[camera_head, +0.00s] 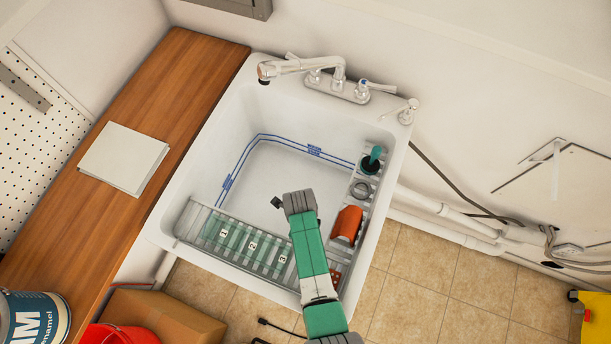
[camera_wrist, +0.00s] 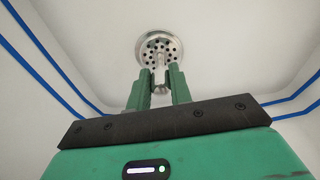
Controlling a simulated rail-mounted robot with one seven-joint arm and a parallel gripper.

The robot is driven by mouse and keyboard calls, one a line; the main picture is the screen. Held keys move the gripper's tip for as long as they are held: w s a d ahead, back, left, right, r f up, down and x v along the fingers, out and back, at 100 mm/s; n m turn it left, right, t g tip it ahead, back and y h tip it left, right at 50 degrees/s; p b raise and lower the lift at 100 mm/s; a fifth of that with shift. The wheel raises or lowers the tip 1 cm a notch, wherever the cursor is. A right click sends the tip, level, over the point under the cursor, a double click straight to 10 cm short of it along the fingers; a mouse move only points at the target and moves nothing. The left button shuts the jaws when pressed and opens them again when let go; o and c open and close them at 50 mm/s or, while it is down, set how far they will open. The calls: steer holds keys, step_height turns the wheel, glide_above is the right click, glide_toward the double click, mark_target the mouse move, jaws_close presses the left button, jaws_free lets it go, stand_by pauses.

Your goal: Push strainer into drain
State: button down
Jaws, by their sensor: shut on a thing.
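The strainer (camera_wrist: 158,42) is a round metal disc with several holes, in the upper middle of the wrist view. A small metal post (camera_wrist: 160,88) shows between the green fingers of my gripper (camera_wrist: 163,72). The fingers are shut on the strainer's post, with the disc just past the fingertips. The disc appears at the sink floor, but I cannot tell whether it is seated in the drain or just above it; the drain opening is hidden. In the head view my gripper (camera_head: 279,203) is low in the white sink (camera_head: 232,140), and the strainer is hidden there.
A clear caddy with numbered compartments (camera_head: 236,243) lines the sink's front. A rack along the right side holds an orange item (camera_head: 346,224) and a teal-handled item (camera_head: 375,158). The faucet (camera_head: 300,67) is at the back. Blue lines mark the basin; its middle is clear.

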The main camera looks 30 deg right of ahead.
steer(key=shift+f, duration=0.15)
steer(key=shift+r+p, duration=0.8)
steer(key=shift+r, duration=0.1)
steer(key=shift+s+a+p, duration=0.15)
steer(key=shift+s+p, duration=0.05)
steer(key=shift+p, duration=0.2)
steer(key=shift+f+t+b, duration=0.3)
steer(key=shift+f+b, duration=0.4)
steer(key=shift+f, duration=0.2)
stand_by(0.9)
steer(key=c, duration=1.2)
jaws_free()
